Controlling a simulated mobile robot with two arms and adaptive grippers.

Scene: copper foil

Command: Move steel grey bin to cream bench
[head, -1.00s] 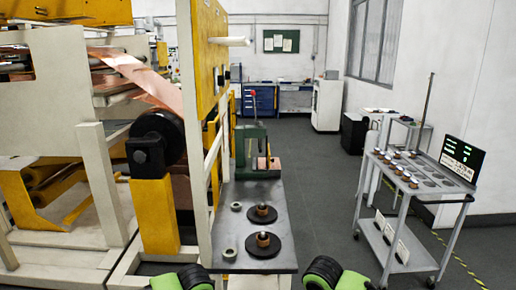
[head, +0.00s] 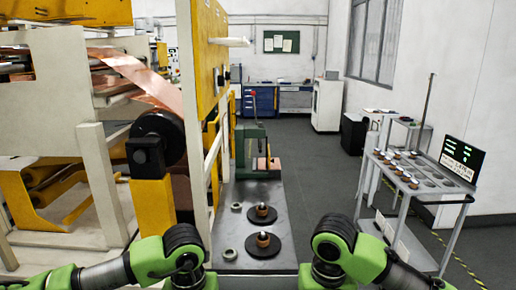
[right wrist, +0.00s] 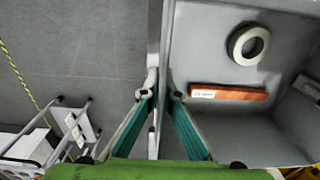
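The steel grey bin (right wrist: 225,130) fills the right side of the right wrist view. Inside it lie a white ring-shaped roll (right wrist: 248,45), an orange box (right wrist: 228,93) and a pale item at the right edge. My right gripper (right wrist: 161,95) has one finger on each side of the bin's wall, closed on it. In the head view only a strip of the bin (head: 256,283) shows at the bottom edge, between my forearms. My left arm shows there, but its fingers are out of view. I cannot identify a cream bench with certainty.
A dark grey table (head: 228,200) with copper rolls on black discs stands ahead. A grey cart (head: 420,188) with a screen stands at right. The foil machine (head: 60,110) fills the left. Open floor (head: 325,180) runs between table and cart.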

